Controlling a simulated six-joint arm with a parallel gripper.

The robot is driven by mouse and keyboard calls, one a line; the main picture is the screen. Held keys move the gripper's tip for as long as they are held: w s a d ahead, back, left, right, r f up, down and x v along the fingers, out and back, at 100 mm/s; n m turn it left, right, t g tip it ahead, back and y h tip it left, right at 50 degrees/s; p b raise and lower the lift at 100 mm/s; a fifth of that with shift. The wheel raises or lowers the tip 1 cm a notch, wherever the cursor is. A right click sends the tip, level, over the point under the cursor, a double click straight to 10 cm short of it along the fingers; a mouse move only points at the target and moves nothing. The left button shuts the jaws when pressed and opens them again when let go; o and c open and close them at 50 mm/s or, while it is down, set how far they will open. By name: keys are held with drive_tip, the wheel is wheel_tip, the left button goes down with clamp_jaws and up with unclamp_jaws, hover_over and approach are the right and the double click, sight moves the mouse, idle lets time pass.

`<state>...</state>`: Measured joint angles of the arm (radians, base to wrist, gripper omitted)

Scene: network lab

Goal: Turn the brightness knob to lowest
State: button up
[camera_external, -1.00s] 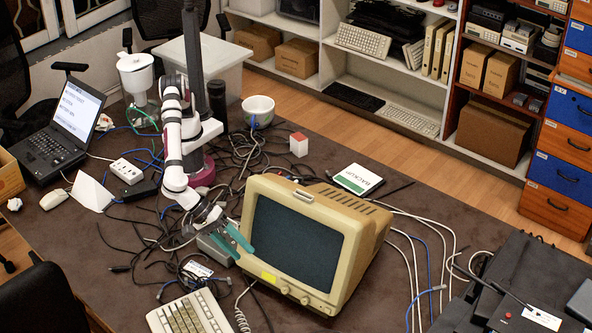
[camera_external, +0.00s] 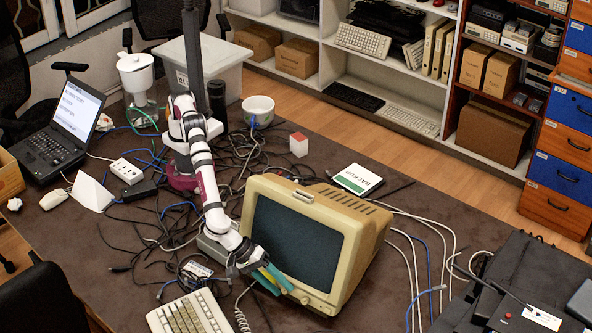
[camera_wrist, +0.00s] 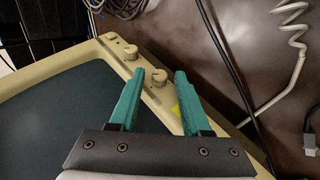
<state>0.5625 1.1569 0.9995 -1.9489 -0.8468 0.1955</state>
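The beige CRT monitor (camera_external: 337,283) stands on the table, its dark screen facing front-left. Its front lower edge carries small round knobs. In the wrist view, one knob (camera_wrist: 159,75) lies between the teal fingertips, and another knob (camera_wrist: 131,52) lies just beyond, outside the left finger. I cannot read which is brightness. My gripper (camera_wrist: 161,73) is open, with its fingers spread on either side of the nearer knob; contact is not clear. In the external view, my gripper (camera_external: 283,289) is at the monitor's lower front edge, and the fingers hide part of the knob row.
A beige keyboard (camera_external: 188,314) lies in front of the monitor, and a coiled white cord (camera_wrist: 289,50) lies on the table. Loose dark cables (camera_external: 140,240) cover the table left of the arm. A white and green box (camera_external: 357,180) lies behind the monitor.

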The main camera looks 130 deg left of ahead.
clamp_jaws()
drive_tip(key=t, duration=0.1)
drive_tip(key=n+t+y, duration=0.1)
drive_tip(key=t, duration=0.1)
drive_tip(key=shift+s+d+f, duration=0.15)
drive_tip(key=shift+s+f, duration=0.15)
drive_tip(key=shift+f, duration=0.05)
drive_tip(key=n+t+y, duration=0.1)
drive_tip(key=t, duration=0.1)
drive_tip(key=f+n+t+y, duration=0.1)
drive_tip(key=n+t+y, duration=0.1)
drive_tip(key=shift+y, duration=0.3)
drive_tip(key=shift+n, duration=0.4)
drive_tip(key=shift+o, duration=1)
unclamp_jaws()
drive_tip(key=shift+r, duration=0.1)
drive_tip(key=shift+d, duration=0.1)
